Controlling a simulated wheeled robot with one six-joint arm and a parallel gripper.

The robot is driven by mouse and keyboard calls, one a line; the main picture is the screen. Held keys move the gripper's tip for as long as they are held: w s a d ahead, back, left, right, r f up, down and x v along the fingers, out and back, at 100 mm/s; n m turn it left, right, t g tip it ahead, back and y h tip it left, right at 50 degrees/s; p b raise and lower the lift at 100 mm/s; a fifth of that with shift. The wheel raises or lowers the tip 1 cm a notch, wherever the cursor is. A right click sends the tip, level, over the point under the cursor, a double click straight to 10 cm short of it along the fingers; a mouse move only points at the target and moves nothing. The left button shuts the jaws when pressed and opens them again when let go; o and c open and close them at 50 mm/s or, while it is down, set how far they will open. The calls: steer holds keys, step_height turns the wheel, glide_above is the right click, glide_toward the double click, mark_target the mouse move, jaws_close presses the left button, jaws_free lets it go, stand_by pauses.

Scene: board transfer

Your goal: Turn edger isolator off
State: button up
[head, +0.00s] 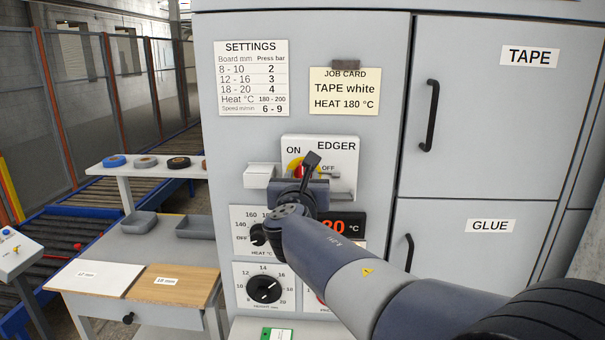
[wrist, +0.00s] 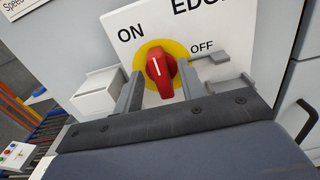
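The edger isolator is a red knob on a yellow disc, on a white plate marked EDGER. In the wrist view the red knob (wrist: 161,72) has a white mark pointing roughly up, between the ON label on the left and the OFF label on the right. In the head view the yellow-and-red isolator (head: 296,168) is partly hidden by my gripper (head: 303,178). In the wrist view my gripper (wrist: 160,84) is open, with one grey finger on each side of the knob. A gap shows at the left finger; I cannot tell whether the right finger touches.
A white block (wrist: 97,92) sticks out left of the plate, close to my left finger. Below the isolator are the heat dial (head: 258,234), a red display (head: 343,227) and the height dial (head: 264,289). A bench with grey trays (head: 195,227) stands left.

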steer(key=shift+w, duration=0.5)
jaws_close()
